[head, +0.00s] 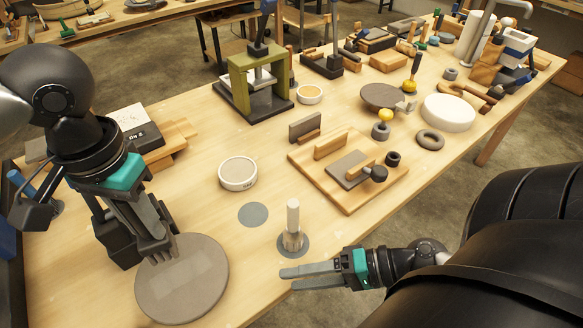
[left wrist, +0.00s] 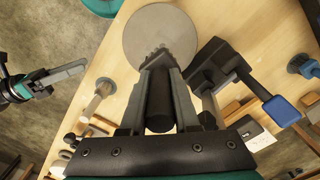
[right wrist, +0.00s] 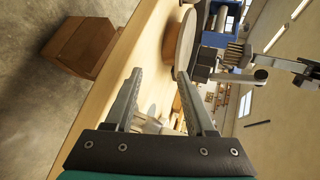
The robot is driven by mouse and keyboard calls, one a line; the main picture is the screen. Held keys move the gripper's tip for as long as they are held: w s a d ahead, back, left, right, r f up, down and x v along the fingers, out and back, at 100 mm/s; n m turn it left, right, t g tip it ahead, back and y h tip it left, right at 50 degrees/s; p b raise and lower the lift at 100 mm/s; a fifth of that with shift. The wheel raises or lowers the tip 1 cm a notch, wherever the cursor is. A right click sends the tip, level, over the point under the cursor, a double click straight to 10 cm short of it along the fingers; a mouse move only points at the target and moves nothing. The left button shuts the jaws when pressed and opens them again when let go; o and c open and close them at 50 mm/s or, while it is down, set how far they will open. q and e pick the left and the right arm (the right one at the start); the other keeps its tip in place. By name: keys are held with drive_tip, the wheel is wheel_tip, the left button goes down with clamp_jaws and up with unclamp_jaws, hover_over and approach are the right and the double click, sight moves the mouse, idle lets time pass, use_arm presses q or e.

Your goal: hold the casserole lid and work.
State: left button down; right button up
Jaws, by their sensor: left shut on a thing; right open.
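The casserole lid, a flat grey-brown disc (head: 182,285), is at the near left of the bench. It also shows beyond the fingertips in the left wrist view (left wrist: 160,35) and nearly edge-on in the right wrist view (right wrist: 184,40). My right gripper (head: 284,277) is open and empty at the near bench edge, right of the lid. Its fingers are wide apart in the right wrist view (right wrist: 165,82).
A pale upright post (head: 293,215) on a dark round base stands just beyond my right gripper. A flat grey disc (head: 253,214) and a round white dish (head: 238,174) lie behind. A wooden board (head: 390,190) with blocks is further right. A green press (head: 256,80) stands behind.

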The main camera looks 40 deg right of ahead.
sight(227, 277)
drive_tip(key=shift+t+y, duration=0.3)
drive_tip(key=shift+t, duration=0.1)
drive_tip(key=r+x, duration=0.1)
drive_tip(key=x, duration=0.7)
drive_tip(key=r+x, duration=0.1)
drive_tip(key=x, duration=0.3)
drive_tip(key=shift+w+a+r, duration=0.3)
drive_tip(key=shift+w+a, duration=0.25)
drive_tip(key=shift+c, duration=0.2)
clamp_jaws()
idle(0.3)
idle(0.4)
idle(0.5)
idle(0.4)
